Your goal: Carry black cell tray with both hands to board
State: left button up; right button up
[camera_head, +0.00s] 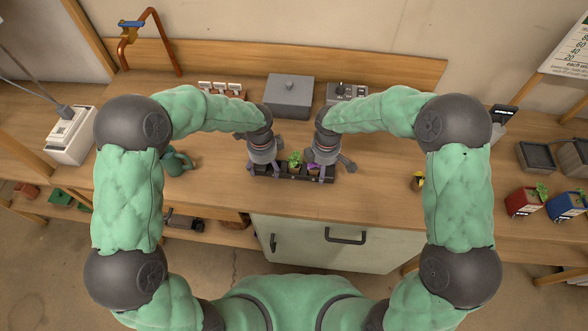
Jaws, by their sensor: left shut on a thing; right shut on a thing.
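The black cell tray (291,178) is near the front edge of the wooden counter, in the middle of the view. It holds a small green plant (295,159) and a purple-flowered pot (314,167). My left gripper (254,170) is shut on the tray's left end. My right gripper (332,171) is shut on its right end. The grippers and wrists hide parts of the tray. I cannot tell whether the tray touches the counter. I cannot make out which thing is the board.
A grey lidded box (289,95) stands behind the tray. A green watering can (177,162) is to the left, and a small yellow item (417,181) to the right. A white cabinet door (330,243) is below the counter.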

pick_arm(q)
jog(key=shift+r, duration=0.1)
pick_arm(e)
jog(key=shift+r, duration=0.1)
